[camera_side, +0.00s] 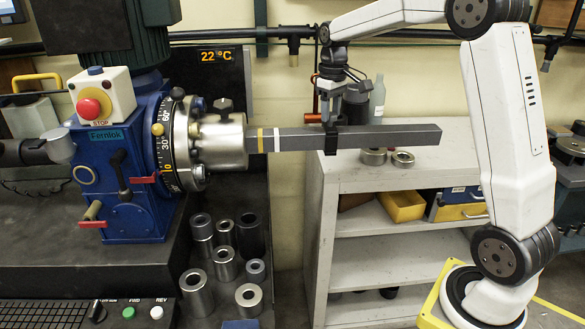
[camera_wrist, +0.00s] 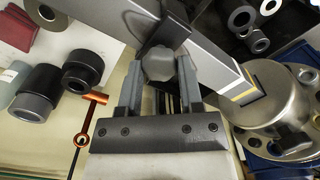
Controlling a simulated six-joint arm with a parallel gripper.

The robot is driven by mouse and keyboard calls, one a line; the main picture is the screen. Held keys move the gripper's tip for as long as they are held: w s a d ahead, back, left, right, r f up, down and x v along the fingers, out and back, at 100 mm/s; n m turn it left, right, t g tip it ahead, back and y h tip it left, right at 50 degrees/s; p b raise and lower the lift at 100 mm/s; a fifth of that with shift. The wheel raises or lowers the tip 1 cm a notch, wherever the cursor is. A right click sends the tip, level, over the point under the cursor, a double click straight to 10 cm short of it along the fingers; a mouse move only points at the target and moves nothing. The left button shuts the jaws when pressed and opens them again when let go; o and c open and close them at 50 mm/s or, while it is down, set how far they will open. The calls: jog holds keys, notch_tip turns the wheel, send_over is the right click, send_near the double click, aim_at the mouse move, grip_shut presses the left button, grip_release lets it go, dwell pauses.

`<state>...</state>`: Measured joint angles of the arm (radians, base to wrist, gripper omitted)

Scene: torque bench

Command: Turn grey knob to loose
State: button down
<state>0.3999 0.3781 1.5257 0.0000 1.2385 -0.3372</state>
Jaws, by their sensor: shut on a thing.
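A grey lobed knob (camera_wrist: 157,64) sits between the fingers of my gripper (camera_wrist: 157,72) in the wrist view, with a finger on each side. My gripper is shut on it. The knob belongs to a black collar (camera_wrist: 168,22) around a long grey square bar (camera_wrist: 215,62). In the side view, the collar (camera_side: 331,139) is around the middle of the bar (camera_side: 395,135), and my gripper (camera_side: 331,112) reaches down on it from above. The knob is hard to make out there. I see no loose mark on it in either view.
The bar's left end is in a steel chuck (camera_side: 220,143) on a blue machine (camera_side: 118,190) with a red stop button (camera_side: 89,108). Several metal sleeves (camera_side: 224,262) stand below. A shelf (camera_side: 345,178) with bottle (camera_side: 378,98) is behind. An orange T-handle tool (camera_wrist: 86,125) lies beside my gripper.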

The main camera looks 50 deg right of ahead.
aim_at(331, 114)
jog(key=n, duration=0.6)
jog(key=shift+n, duration=0.4)
jog(key=shift+r, duration=0.1)
jog(key=shift+c, duration=1.2)
grip_release()
jog(key=shift+r, duration=3.85)
